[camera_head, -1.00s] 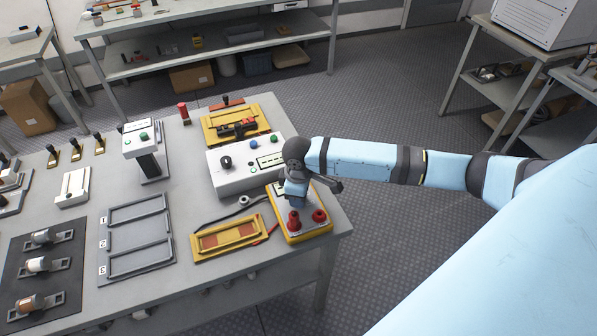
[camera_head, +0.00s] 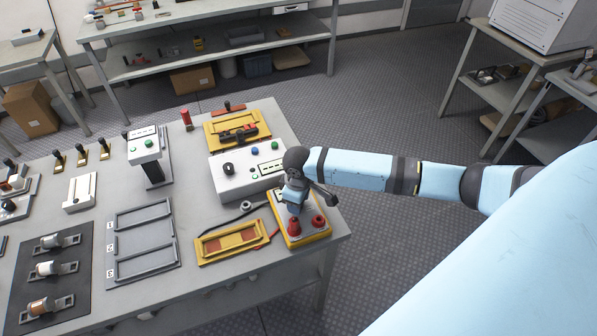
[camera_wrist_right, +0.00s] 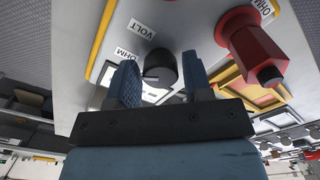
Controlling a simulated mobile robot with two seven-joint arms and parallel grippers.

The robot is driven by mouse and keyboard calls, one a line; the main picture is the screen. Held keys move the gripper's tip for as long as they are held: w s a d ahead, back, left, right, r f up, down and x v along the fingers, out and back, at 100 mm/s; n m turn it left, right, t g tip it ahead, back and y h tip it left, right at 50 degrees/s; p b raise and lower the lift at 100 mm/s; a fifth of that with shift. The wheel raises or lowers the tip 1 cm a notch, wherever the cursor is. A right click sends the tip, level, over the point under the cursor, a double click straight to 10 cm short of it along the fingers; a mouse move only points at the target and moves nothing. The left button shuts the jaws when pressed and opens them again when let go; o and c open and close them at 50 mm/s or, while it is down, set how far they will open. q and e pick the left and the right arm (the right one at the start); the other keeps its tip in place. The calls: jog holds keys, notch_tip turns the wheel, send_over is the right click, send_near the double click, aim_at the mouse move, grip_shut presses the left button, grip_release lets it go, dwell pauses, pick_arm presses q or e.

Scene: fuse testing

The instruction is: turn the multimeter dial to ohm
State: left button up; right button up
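The multimeter (camera_head: 305,239) is a yellow-edged box with a pale face and red terminals, at the right front corner of the table. My right gripper (camera_head: 293,205) points down over its far part and hides the dial in the head view. In the right wrist view the dial (camera_wrist_right: 160,68) is a round black knob with a pale mark. The open fingers of my right gripper (camera_wrist_right: 160,78) stand on either side of it, with narrow gaps seeming to show. My left gripper is out of view.
A yellow tray (camera_head: 230,242) lies left of the multimeter, and a pale control box (camera_head: 232,182) stands behind it. A grey rack (camera_head: 142,238) and a dark board (camera_head: 50,292) lie further left. Open floor lies right of the table.

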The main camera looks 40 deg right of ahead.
jog(key=shift+o, duration=0.8)
notch_tip(320, 180, up, 14)
jog(key=b, duration=0.1)
jog(key=shift+f, duration=0.1)
